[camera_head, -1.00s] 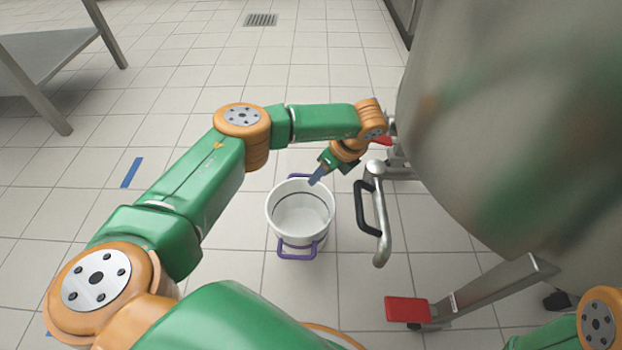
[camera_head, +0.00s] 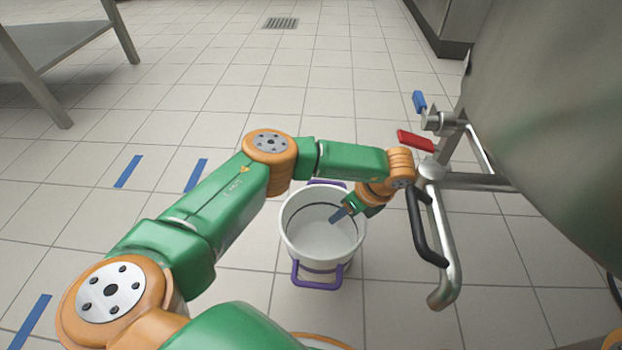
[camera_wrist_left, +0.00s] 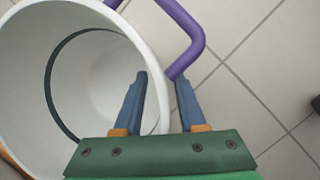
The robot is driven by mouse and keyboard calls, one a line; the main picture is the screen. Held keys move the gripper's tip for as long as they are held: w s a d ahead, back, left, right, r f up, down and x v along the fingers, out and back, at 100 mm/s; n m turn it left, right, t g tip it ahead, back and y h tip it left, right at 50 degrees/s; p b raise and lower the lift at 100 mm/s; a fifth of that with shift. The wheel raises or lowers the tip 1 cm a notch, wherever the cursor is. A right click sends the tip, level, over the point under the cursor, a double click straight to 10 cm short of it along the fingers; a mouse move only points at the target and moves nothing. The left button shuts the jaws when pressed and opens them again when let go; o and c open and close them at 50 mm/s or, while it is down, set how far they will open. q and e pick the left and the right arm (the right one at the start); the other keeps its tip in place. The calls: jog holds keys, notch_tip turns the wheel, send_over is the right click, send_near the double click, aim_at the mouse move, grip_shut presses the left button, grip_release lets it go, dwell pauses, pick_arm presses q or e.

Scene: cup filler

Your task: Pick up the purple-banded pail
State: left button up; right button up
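The white pail (camera_head: 305,232) stands upright on the floor, with purple side handles (camera_head: 318,282) and a dark line around its inside. My left gripper (camera_head: 338,215) is at the pail's right rim, reaching down from the right. In the left wrist view, my gripper (camera_wrist_left: 162,78) is open, with one blue finger inside the pail (camera_wrist_left: 22,70) and the other outside, by a purple handle (camera_wrist_left: 198,35). The pail's wall passes between the fingers, and neither finger visibly clamps it. The purple band is mostly hidden in the head view. My right gripper is out of view.
A steel pipe with a black handle (camera_head: 424,232) stands close right of the pail. Behind it are a red lever (camera_head: 415,140), a blue lever (camera_head: 419,101) and a large steel tank (camera_head: 560,120). A steel table (camera_head: 52,45) is far left. Floor left of the pail is clear.

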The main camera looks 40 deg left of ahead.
pick_arm(q)
grip_shut()
dwell(1.4)
